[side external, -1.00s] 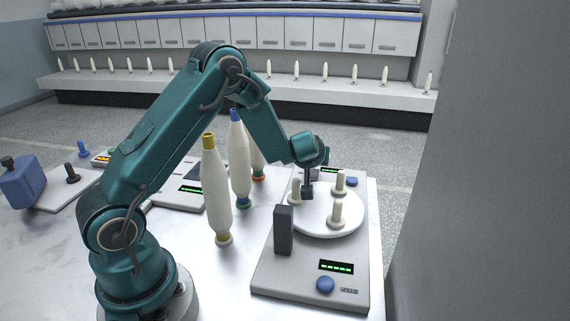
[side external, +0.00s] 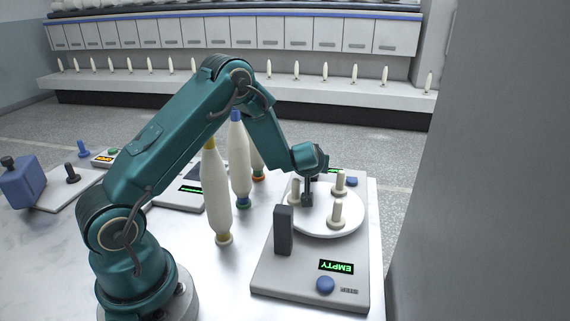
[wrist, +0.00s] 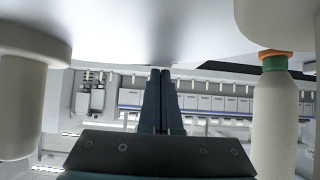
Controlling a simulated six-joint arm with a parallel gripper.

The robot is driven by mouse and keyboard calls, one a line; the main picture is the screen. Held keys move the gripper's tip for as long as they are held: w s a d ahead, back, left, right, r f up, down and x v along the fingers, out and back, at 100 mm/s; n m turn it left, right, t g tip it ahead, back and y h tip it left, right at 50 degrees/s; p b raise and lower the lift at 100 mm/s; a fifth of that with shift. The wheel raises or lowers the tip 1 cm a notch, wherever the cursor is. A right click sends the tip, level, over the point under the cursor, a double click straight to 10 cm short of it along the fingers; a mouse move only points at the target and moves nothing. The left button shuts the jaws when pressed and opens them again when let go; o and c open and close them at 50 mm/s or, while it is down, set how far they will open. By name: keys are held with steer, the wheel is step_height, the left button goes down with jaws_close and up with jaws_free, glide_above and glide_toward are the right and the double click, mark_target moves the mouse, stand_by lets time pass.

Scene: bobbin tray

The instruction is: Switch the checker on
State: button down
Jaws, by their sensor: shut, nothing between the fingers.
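The grey unit that looks like the checker (side external: 265,278) stands at the right end of the table. It carries a white round plate (side external: 326,227) with upright pale pegs (side external: 337,213), a dark upright block (side external: 284,230) and a blue button (side external: 325,285). Its front display (side external: 336,267) is lit green and reads EMPTY, upside down in this view. My gripper (side external: 307,203) is shut and empty, pointing down at the white plate among the pegs. In the wrist view its fingertips (wrist: 160,73) are together. Whether they touch the plate I cannot tell.
A second blue button (side external: 352,181) and a partly hidden green display sit at the unit's far edge. Several wound bobbins (side external: 216,195) stand left of it, near my arm. Another display unit (side external: 178,197) and a blue container (side external: 22,181) are farther left.

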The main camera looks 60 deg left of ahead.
steer(key=shift+s+d+f, duration=0.25)
steer(key=shift+s+d, duration=0.35)
steer(key=shift+s, duration=0.05)
steer(key=r, duration=0.4)
steer(key=shift+w+a+r, duration=0.25)
steer(key=shift+w, duration=0.1)
steer(key=s+d+r, duration=0.4)
steer(key=r, duration=0.4)
